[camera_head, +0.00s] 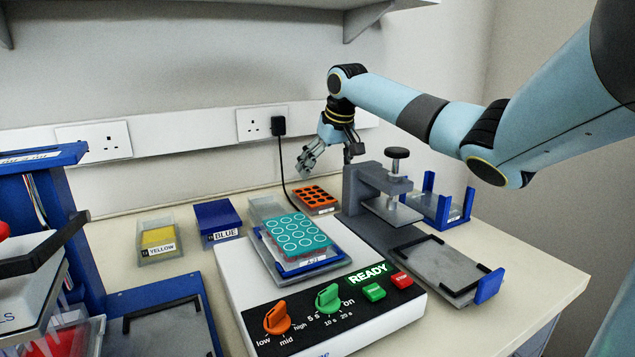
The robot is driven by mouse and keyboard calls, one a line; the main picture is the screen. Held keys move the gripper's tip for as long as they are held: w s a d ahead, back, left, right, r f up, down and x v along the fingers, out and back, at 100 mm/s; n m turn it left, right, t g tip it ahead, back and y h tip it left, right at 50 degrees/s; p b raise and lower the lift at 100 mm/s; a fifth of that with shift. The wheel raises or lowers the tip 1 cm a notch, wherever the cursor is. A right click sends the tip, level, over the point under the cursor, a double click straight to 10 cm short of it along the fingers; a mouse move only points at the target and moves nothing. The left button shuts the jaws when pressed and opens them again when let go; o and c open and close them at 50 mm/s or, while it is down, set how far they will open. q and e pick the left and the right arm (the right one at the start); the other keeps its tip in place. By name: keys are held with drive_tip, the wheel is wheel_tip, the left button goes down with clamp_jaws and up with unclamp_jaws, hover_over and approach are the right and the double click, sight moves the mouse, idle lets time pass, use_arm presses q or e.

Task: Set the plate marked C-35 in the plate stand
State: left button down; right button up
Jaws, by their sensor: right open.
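No label reading C-35 is legible. An orange plate with dark wells (316,197) lies on the bench at the back, behind the mixer; I cannot read a mark on it. A teal plate with white rings (296,234) sits on the mixer; its small label looks like A-21 but is hard to read. A low blue holder with upright posts (440,207) at the back right may be the plate stand; it looks empty of any plate. My right gripper (331,158) is open and empty, above and behind the orange plate. My left gripper is not in view.
The white mixer (325,300) has knobs and a READY display. A grey clamp press (372,190) with a flat bed (440,266) stands right of it. YELLOW (158,240) and BLUE (217,219) boxes stand left. A blue rack (85,245) fills the far left.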

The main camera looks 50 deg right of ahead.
sight(316, 196)
drive_tip(key=x, duration=0.5)
drive_tip(key=b+x, duration=0.1)
drive_tip(key=x, duration=0.4)
drive_tip(key=shift+w+a+f, duration=0.1)
drive_tip(key=shift+a+f, duration=0.1)
drive_tip(key=shift+f, duration=0.05)
drive_tip(key=c, duration=1.2)
drive_tip(key=shift+r, duration=0.15)
drive_tip(key=shift+c, duration=0.2)
